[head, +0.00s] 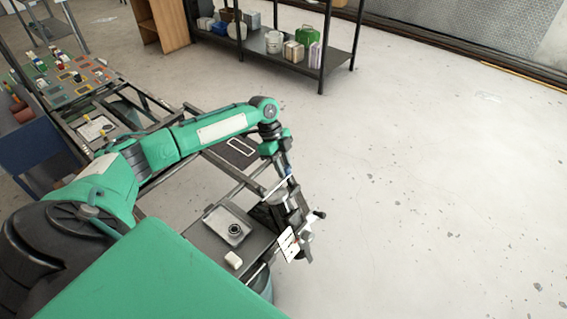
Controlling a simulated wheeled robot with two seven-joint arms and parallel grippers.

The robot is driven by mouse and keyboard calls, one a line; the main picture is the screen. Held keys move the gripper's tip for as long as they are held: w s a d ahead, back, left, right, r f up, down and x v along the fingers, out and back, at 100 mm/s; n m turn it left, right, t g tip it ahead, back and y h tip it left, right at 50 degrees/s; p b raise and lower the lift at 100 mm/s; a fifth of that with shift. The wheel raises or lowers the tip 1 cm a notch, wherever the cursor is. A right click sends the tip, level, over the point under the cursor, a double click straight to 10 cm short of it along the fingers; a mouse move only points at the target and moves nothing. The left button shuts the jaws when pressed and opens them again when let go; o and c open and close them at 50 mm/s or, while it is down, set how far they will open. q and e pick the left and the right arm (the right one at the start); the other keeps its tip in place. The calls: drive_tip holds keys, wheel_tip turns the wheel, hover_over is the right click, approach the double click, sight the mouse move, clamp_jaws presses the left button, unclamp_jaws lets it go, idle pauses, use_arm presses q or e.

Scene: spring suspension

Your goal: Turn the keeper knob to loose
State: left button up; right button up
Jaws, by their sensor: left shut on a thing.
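My left gripper (301,238) points down at the right end of the bench fixture, beside a small white plate (288,244) with dark marks. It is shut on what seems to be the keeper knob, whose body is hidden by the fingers. A short dark handle with a black end (319,214) sticks out to the right of the gripper. I cannot read the knob's setting at this size. My right gripper is not in view.
A grey tray with a round dark part (234,229) and a small white block (233,259) sit on the bench left of the gripper. A shelf with containers (275,42) stands at the back. Open floor (430,200) lies to the right.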

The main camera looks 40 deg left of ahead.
use_arm(q)
drive_tip(key=n+p, duration=0.1)
drive_tip(key=n, duration=0.1)
drive_tip(key=n+p, duration=0.4)
drive_tip(key=shift+r, duration=0.25)
drive_tip(key=n+p, duration=0.3)
drive_tip(key=n, duration=0.1)
drive_tip(key=n+p, duration=0.2)
drive_tip(key=n, duration=0.1)
drive_tip(key=shift+n+p, duration=0.3)
drive_tip(key=n+p, duration=0.1)
drive_tip(key=n, duration=0.2)
drive_tip(key=shift+f, duration=0.15)
drive_tip(key=shift+n, duration=0.9)
drive_tip(key=o, duration=1)
drive_tip(key=shift+c, duration=0.2)
